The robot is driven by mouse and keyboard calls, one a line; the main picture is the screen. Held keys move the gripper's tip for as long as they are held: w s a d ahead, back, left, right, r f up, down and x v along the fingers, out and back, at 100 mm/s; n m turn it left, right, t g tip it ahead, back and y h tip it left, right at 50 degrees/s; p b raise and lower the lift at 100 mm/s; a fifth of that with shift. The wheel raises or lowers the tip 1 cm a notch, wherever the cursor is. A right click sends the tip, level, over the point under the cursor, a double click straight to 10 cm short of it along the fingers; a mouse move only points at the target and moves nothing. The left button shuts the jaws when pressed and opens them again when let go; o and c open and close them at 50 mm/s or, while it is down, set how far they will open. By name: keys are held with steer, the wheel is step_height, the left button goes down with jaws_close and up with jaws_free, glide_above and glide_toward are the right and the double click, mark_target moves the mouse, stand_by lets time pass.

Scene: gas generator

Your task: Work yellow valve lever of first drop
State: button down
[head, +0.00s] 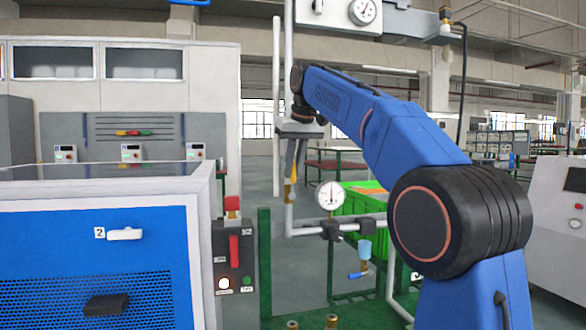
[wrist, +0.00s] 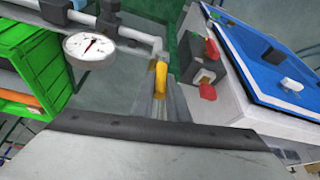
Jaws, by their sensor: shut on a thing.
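The yellow valve lever (wrist: 161,76) shows in the wrist view, at the end of a grey pipe (wrist: 138,36). In the head view only a thin strip of yellow (head: 294,170) shows beside the upright pipe. My gripper (head: 293,178) reaches down to it from above, with its grey fingers close along the pipe. In the wrist view my gripper (wrist: 163,92) has its fingers on the yellow lever and is shut on it. The fingers hide part of the lever and the valve body behind it.
A round gauge (head: 330,195) stands on the horizontal pipe just right of my gripper, with a blue-handled valve (head: 360,274) below. A control box (head: 234,257) with a red switch and a blue cabinet (head: 100,262) stand left. A green crate (head: 363,198) is behind.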

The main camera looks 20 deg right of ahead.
steer(key=shift+d, duration=0.2)
steer(key=d+f+m+y, duration=0.1)
steer(key=d+f+y, duration=0.1)
steer(key=y, duration=0.2)
steer(key=d+f+m+t+y, duration=0.1)
steer(key=d+f+y, duration=0.1)
steer(key=y, duration=0.3)
steer(key=d+f+m+y, duration=0.1)
steer(key=d+f+y, duration=0.1)
steer(key=d+y, duration=0.2)
steer(key=shift+d+f+t, duration=0.1)
steer(key=shift+f+t, duration=0.05)
steer(key=shift+t, duration=0.15)
steer(key=shift+d+f+m+t+y, duration=0.15)
steer(key=shift+f+m+t+y, duration=0.55)
steer(key=shift+f+y, duration=0.9)
steer(key=shift+r, duration=0.2)
steer(key=c, duration=1.7)
jaws_free()
